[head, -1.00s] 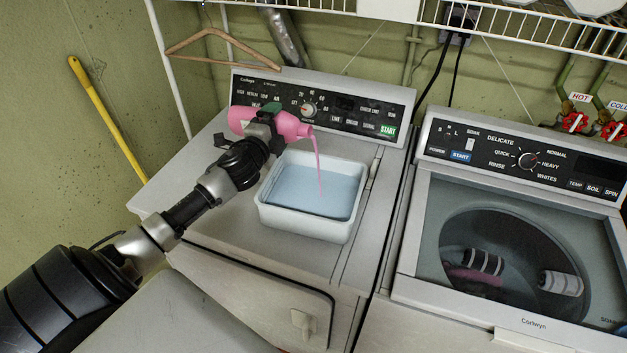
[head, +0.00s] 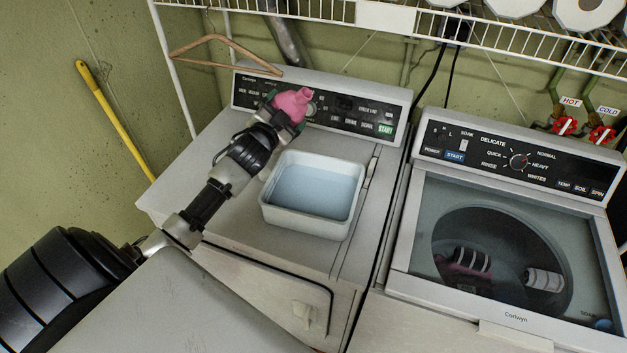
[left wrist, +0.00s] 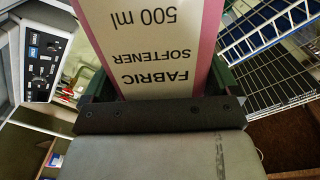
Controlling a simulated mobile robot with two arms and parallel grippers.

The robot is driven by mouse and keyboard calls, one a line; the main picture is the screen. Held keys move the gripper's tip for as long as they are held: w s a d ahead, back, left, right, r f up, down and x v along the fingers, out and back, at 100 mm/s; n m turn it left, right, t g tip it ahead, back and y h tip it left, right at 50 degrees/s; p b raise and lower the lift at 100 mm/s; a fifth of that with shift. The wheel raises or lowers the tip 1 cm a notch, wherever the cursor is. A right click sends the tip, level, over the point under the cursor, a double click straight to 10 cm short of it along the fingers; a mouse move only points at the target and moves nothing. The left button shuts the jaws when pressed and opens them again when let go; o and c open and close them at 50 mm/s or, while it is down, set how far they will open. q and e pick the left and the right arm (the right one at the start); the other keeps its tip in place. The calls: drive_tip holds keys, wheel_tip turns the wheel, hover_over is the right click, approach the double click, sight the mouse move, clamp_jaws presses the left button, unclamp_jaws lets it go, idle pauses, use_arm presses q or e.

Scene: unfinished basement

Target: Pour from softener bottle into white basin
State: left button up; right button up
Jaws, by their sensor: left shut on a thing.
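The pink softener bottle (head: 293,103) is in my left gripper (head: 279,112), above the dryer's back edge near its control panel. Its spout points up and to the right, and no stream shows. In the left wrist view the bottle (left wrist: 150,45) fills the space between the jaws, its label reading "FABRIC SOFTENER 500 ml" upside down. The white basin (head: 308,225) stands on the dryer top, below and right of the bottle, with pale blue liquid in it. My right gripper is not in view.
The dryer (head: 220,215) has free top surface left of the basin. A washer (head: 405,255) with a see-through lid stands to the right. A wire shelf (head: 470,32) runs overhead, with a wooden hanger (head: 215,40) at its left. A yellow pole (head: 112,115) leans on the wall.

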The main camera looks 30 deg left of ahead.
sight(298, 103)
use_arm(q)
drive_tip(key=d+n, duration=0.1)
drive_tip(key=r+n, duration=0.1)
drive_tip(key=n, duration=0.1)
drive_tip(key=shift+w+d+r, duration=0.2)
drive_tip(key=shift+d, duration=0.15)
drive_tip(key=d+n, duration=0.1)
drive_tip(key=n, duration=0.1)
drive_tip(key=d+n, duration=0.1)
drive_tip(key=shift+w+d+r+n, duration=0.2)
drive_tip(key=shift+w+d+n, duration=0.05)
drive_tip(key=shift+d+n, duration=0.15)
drive_tip(key=shift+a+r, duration=0.1)
drive_tip(key=shift+a, duration=0.05)
drive_tip(key=shift+r, duration=1.4)
drive_tip(key=shift+s+f, duration=0.1)
